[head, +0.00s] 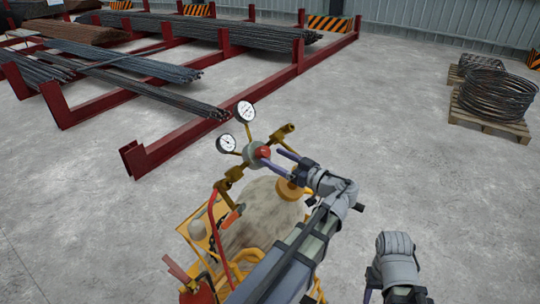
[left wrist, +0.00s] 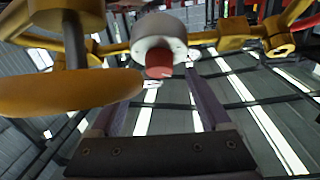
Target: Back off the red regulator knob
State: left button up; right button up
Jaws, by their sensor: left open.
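The red regulator knob (head: 263,152) sits on a pale round regulator body (head: 251,158) above the gas cylinder (head: 268,215). In the left wrist view the red knob (left wrist: 158,65) shows under the white regulator body (left wrist: 158,42). My left gripper (head: 273,157) is open, its two purple fingers reaching toward the knob from the right. In the left wrist view the fingers of this gripper (left wrist: 158,80) lie on either side of the knob, with gaps visible. I cannot tell how far the tips reach past it. Part of my right arm shows lower right; its gripper is out of view.
Two white gauges (head: 227,142) stand beside the regulator. An orange valve handwheel (head: 291,189) is close under my left gripper; it also looms at left in the left wrist view (left wrist: 70,96). A red hose (head: 219,235) hangs left. A red rebar rack (head: 185,143) lies behind.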

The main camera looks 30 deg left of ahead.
aim_at(263, 152)
pick_arm(q)
jog(key=shift+w+a, duration=0.15)
jog(key=shift+a, duration=0.55)
jog(key=shift+w+a, duration=0.15)
jog(key=shift+a, duration=0.5)
jog(key=shift+w, duration=0.1)
grip_shut()
